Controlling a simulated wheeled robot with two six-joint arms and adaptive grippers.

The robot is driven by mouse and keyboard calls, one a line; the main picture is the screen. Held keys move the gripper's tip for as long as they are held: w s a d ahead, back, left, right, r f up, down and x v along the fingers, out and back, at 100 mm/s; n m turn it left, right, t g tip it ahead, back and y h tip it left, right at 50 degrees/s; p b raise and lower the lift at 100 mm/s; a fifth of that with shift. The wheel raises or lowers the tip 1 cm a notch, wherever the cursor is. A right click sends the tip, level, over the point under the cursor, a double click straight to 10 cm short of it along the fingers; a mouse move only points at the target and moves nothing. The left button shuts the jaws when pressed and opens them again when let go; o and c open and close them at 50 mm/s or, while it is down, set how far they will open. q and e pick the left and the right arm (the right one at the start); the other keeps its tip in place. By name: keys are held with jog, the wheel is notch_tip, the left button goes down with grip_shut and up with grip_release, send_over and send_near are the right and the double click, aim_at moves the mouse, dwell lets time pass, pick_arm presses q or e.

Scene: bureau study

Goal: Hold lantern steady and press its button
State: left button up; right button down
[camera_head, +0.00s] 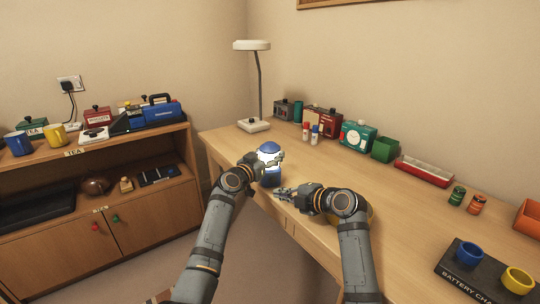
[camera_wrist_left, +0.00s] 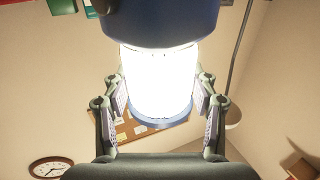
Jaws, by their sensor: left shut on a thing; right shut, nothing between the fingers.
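The lantern (camera_head: 271,178) stands upright near the desk's front edge, with a blue cap, a blue base and a white middle. In the left wrist view the lantern's middle (camera_wrist_left: 158,82) is glaring bright white between blue ends. My left gripper (camera_head: 272,160) is shut on the lantern's white middle, one finger on each side. My right gripper (camera_head: 279,193) is shut and empty, low in front of the lantern's base and slightly to its right. I cannot make out the button or whether the right fingertips touch the base.
A white desk lamp (camera_head: 253,125) stands behind the lantern. Red and blue-capped bottles (camera_head: 306,132), a teal clock-like box (camera_head: 358,137) and a green bin (camera_head: 385,149) line the wall. A dark battery tray (camera_head: 461,269) lies at front right. The middle of the desk (camera_head: 400,205) is clear.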

pick_arm(q)
jog(key=o, duration=1.5)
jog(key=v, duration=1.2)
jog(key=shift+f, duration=0.15)
pick_arm(e)
jog(key=shift+f, duration=0.1)
